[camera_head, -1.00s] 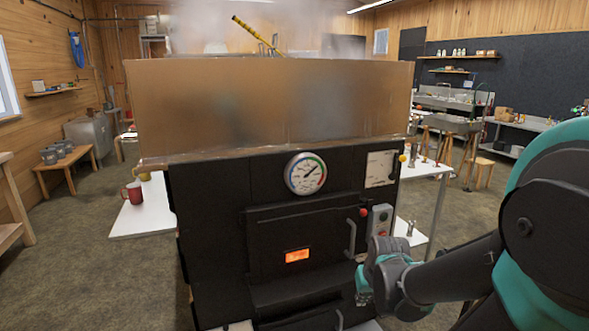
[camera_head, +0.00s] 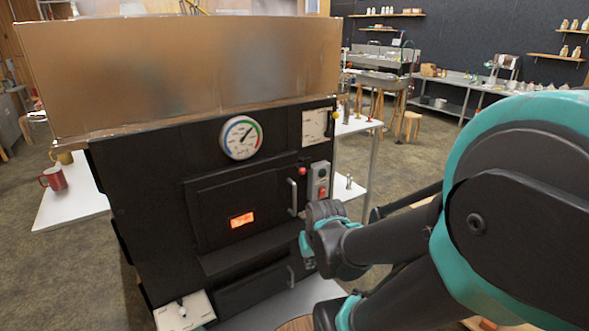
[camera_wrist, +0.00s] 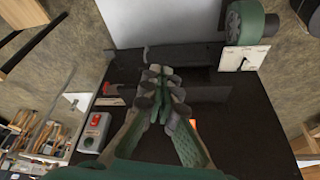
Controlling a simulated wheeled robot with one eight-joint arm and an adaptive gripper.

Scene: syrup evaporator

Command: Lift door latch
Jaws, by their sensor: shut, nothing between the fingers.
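The black firebox door (camera_head: 222,207) is closed on the front of the evaporator, with an orange glow in its small window (camera_head: 241,220). A pale upright handle, which looks like the latch (camera_head: 293,197), stands at the door's right edge. My gripper (camera_head: 307,250) is below and slightly right of this handle, apart from it in the picture. In the wrist view my gripper (camera_wrist: 163,98) has its fingers together and empty over the black front. The fingers hide part of the door there, and I cannot make out the latch.
A grey control box (camera_head: 318,182) with red and green buttons is right of the handle. A lower door has its own handle (camera_head: 291,276). A round gauge (camera_head: 241,138) sits above. A white side shelf (camera_head: 75,203) holds a red mug (camera_head: 53,178). Open floor lies to the right.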

